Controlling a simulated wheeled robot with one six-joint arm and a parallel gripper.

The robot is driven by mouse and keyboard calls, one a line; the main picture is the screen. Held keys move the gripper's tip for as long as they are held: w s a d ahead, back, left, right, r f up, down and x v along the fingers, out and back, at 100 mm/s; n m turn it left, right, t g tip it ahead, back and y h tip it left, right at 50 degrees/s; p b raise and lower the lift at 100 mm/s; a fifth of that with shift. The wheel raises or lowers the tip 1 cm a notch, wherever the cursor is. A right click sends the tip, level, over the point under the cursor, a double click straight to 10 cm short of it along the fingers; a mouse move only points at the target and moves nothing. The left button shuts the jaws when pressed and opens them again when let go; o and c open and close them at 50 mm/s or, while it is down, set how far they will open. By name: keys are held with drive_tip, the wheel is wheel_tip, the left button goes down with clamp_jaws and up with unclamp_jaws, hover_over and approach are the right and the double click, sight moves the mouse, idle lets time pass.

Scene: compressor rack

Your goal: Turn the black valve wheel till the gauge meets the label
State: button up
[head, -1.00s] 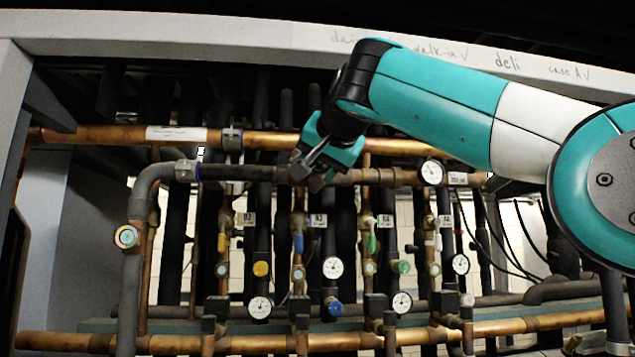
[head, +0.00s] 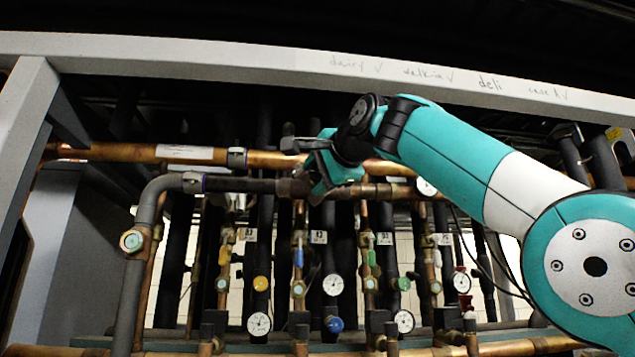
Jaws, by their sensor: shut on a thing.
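My gripper (head: 304,160) is in front of the upper pipes, left of centre, with its jaws pointing left. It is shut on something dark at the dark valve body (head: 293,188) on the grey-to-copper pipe. I take this to be the black valve wheel, but the fingers hide most of it and its outline is unclear.
A copper pipe (head: 100,152) runs behind my gripper. A pale beam (head: 200,58) crosses above my arm.

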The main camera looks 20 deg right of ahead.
idle(0.4)
drive_tip(key=o, duration=0.9)
drive_tip(key=shift+s, duration=0.1)
drive_tip(key=v, duration=1.7)
drive_tip(key=shift+s, duration=0.15)
